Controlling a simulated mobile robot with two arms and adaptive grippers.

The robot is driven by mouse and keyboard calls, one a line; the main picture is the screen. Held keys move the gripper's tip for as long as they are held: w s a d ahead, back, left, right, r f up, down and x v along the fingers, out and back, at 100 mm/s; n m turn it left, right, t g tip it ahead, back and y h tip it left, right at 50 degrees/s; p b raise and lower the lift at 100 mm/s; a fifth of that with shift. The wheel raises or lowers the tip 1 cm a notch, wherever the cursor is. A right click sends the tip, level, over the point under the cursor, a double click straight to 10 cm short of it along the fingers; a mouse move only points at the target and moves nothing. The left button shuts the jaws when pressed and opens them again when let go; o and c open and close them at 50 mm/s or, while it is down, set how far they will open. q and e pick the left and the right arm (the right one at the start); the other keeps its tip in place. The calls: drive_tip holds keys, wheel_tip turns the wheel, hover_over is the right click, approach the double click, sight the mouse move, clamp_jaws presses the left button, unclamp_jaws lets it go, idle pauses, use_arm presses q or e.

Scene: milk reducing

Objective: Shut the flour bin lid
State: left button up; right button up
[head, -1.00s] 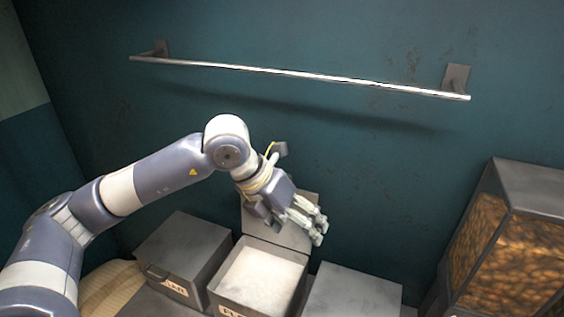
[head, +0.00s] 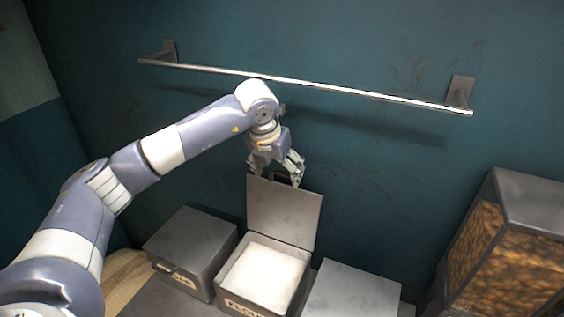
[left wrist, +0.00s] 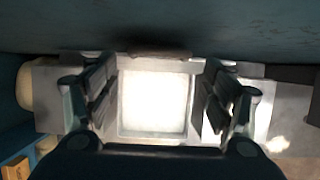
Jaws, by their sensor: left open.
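The flour bin (head: 240,303) stands in the middle of a row of metal bins, with white flour (head: 265,276) inside. Its grey lid (head: 284,217) stands upright and open at the back, near the wall. My left gripper (head: 276,179) is open, pointing down at the lid's top edge; a dark handle shows there between the fingers. I cannot tell whether the fingers touch the lid. In the left wrist view the open fingers (left wrist: 158,105) frame the white flour below, and the lid's edge (left wrist: 160,54) shows beyond them. My right gripper is not in view.
A closed bin (head: 190,246) stands left of the flour bin and another (head: 352,289) stands right. A tall glass-sided container of brown contents (head: 505,255) is at the right. A metal rail (head: 310,85) runs along the wall above my arm.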

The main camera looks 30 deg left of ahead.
use_arm(q)
drive_tip(key=shift+w+a+f+p, duration=0.1)
drive_tip(key=shift+w+f+p, duration=0.25)
drive_tip(key=shift+w, duration=0.25)
drive_tip(key=shift+w+f+p, duration=0.2)
drive_tip(key=shift+w+p, duration=0.25)
drive_tip(key=shift+w, duration=0.15)
drive_tip(key=c, duration=0.9)
drive_tip(key=shift+s, duration=0.25)
drive_tip(key=c, duration=0.9)
drive_tip(key=shift+w+f, duration=0.1)
